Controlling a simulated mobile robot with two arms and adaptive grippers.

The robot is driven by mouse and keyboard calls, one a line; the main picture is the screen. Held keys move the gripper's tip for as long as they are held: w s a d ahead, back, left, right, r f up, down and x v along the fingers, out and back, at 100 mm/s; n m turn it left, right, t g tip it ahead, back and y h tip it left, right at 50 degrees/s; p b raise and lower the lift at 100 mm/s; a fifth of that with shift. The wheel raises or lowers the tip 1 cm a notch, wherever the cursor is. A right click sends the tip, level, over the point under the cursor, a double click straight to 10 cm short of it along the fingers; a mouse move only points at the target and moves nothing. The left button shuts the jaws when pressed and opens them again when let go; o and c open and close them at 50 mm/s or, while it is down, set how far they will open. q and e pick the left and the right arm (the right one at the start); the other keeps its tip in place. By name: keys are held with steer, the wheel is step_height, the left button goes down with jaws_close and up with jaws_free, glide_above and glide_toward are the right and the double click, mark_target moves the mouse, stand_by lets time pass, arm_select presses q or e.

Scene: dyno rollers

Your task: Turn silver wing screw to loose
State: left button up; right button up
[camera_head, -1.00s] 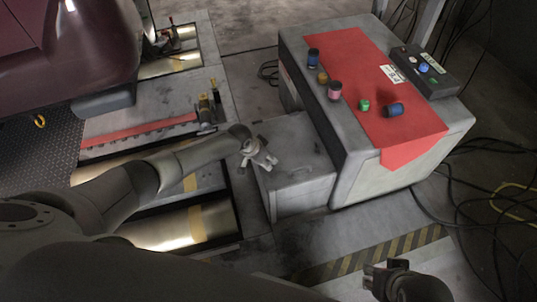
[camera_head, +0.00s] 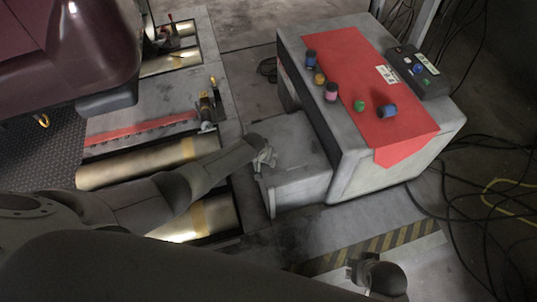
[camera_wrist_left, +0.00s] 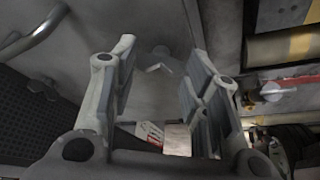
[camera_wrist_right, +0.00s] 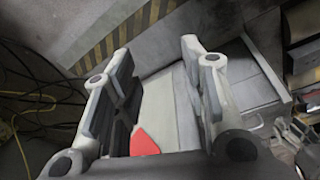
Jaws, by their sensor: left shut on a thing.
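The silver wing screw (camera_wrist_left: 158,67) shows in the left wrist view as a small light winged piece against the grey face of a box. In the head view my left gripper (camera_head: 264,158) is at the left edge of the low grey box (camera_head: 300,188) and hides the screw. My right gripper (camera_head: 357,270) is low in the head view, away from the box. In its wrist view (camera_wrist_right: 155,52) its fingers are apart and empty.
A large grey cabinet (camera_head: 395,170) with a red mat (camera_head: 345,60), several small jars and a button box (camera_head: 418,72) stands right of the low box. Metal rollers (camera_head: 130,168) lie at left below a dark red vehicle (camera_head: 60,50). Cables (camera_head: 470,230) cover the right floor.

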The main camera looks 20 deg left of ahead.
arm_select(q)
steer(key=shift+s+d+n+y, duration=0.1)
steer(key=shift+d+n+y, duration=0.25)
steer(key=shift+n, duration=0.55)
steer(key=shift+n+y, duration=0.35)
steer(key=shift+n, duration=0.45)
steer(key=shift+n+g+y, duration=0.3)
steer(key=shift+n+y, duration=0.1)
steer(key=shift+n, duration=0.6)
steer(key=shift+a+n+b, duration=0.1)
steer(key=shift+n+b, duration=0.35)
steer(key=shift+n, duration=0.15)
arm_select(e)
steer(key=shift+r, duration=0.9)
arm_select(q)
steer(key=shift+w, duration=0.2)
steer(key=o, duration=1)
steer(key=shift+r, duration=0.15)
